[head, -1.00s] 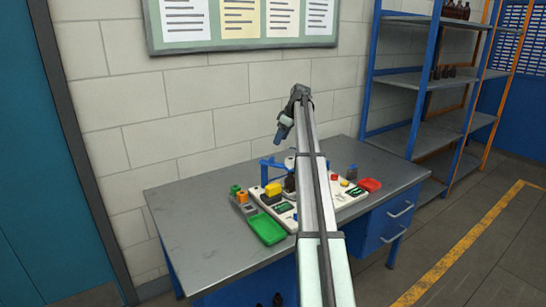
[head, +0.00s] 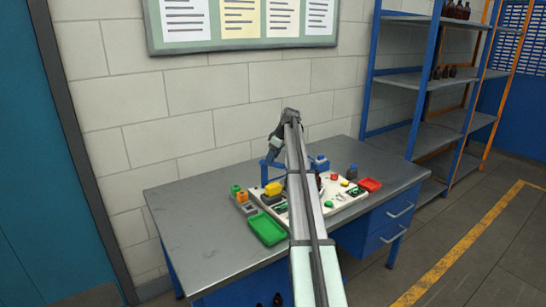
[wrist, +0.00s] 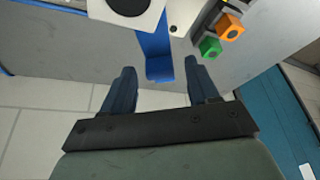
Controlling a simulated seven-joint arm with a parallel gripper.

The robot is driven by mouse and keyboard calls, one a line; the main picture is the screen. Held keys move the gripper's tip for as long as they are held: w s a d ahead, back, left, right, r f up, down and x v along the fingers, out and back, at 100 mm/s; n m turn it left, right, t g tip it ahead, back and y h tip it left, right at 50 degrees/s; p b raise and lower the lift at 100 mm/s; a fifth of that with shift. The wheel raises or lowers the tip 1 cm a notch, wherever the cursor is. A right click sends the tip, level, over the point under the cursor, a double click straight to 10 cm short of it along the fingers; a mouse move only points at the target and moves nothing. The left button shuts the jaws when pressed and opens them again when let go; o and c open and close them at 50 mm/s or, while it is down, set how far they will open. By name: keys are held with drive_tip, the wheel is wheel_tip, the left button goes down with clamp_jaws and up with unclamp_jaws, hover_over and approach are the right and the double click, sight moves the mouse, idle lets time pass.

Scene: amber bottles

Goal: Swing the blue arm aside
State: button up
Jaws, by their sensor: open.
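The blue arm (head: 271,171) stands on the white board (head: 345,201) on the grey bench, partly hidden behind my arm in the head view. In the wrist view the blue arm (wrist: 156,62) reaches down from the top, its end between or just beyond my fingertips. My gripper (wrist: 161,66) is open, one dark blue finger on each side of that end. I see no clear contact. In the head view my gripper (head: 271,156) hangs just above the blue arm.
A green tray (head: 267,229), a yellow block (head: 273,188) and an orange block (head: 242,197) lie left of my arm. A red tray (head: 370,184) and a blue-topped piece (head: 320,162) are to its right. The bench's left side is clear.

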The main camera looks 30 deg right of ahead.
clamp_jaws()
idle(0.4)
